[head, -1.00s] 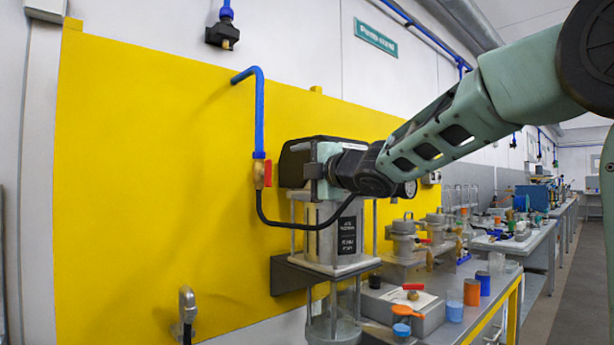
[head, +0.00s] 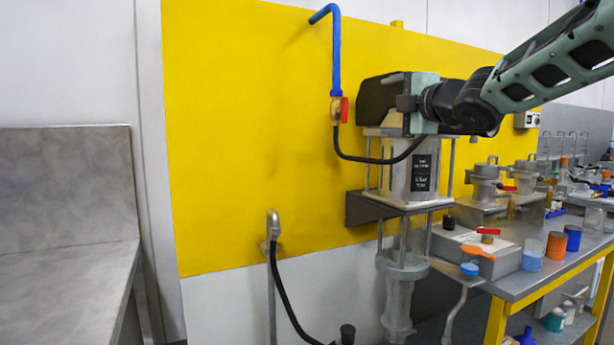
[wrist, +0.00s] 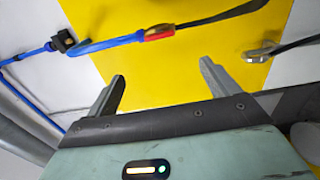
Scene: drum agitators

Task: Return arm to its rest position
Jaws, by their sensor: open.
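My gripper is open and empty in the wrist view (wrist: 161,72), its two grey fingers apart with the yellow panel (wrist: 150,75) beyond them. In the head view my arm comes in from the upper right, extended towards the panel. The arm's end (head: 425,95) overlaps the top of the metal drum agitator (head: 397,180) in the picture. I cannot tell whether they touch. The fingertips cannot be made out in the head view.
A blue pipe with a red-handled valve (head: 339,108) and black hose is close to the arm's end. A tap (head: 273,228) sits lower left. A bench (head: 530,285) with several jars stands right. A grey counter (head: 60,275) is at left.

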